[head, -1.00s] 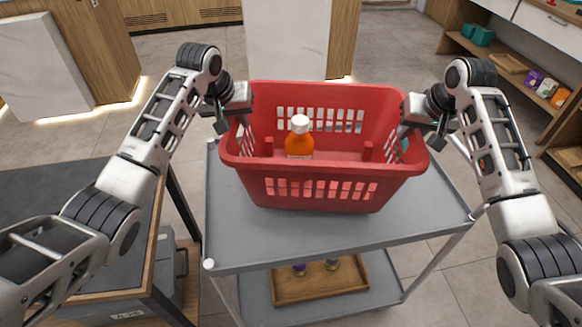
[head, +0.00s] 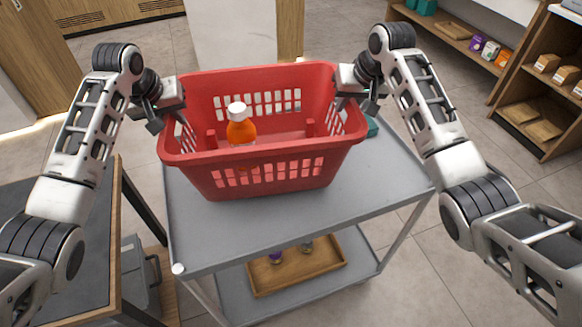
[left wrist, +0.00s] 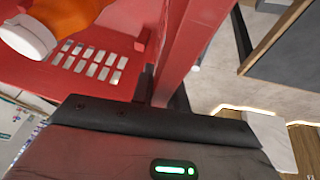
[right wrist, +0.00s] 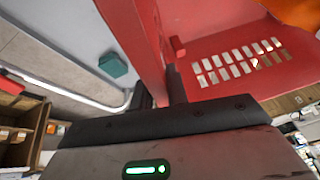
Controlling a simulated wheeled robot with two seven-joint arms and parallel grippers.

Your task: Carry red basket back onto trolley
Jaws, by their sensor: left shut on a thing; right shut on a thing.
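The red basket (head: 265,178) is held between my two grippers over the grey top shelf of the trolley (head: 300,230). An orange bottle with a white cap (head: 241,128) stands inside the basket. My left gripper (head: 163,120) is shut on the basket's left rim; that rim also shows in the left wrist view (left wrist: 183,50). My right gripper (head: 352,97) is shut on the right rim, which shows in the right wrist view (right wrist: 135,45). Whether the basket's base touches the trolley top cannot be told.
A teal item (head: 372,126) sits on the trolley top behind the basket's right side. A wooden tray (head: 300,268) with small bottles is on the trolley's lower shelf. A dark-topped counter (head: 60,245) stands at the left. Shelves with boxes (head: 540,110) stand at the right.

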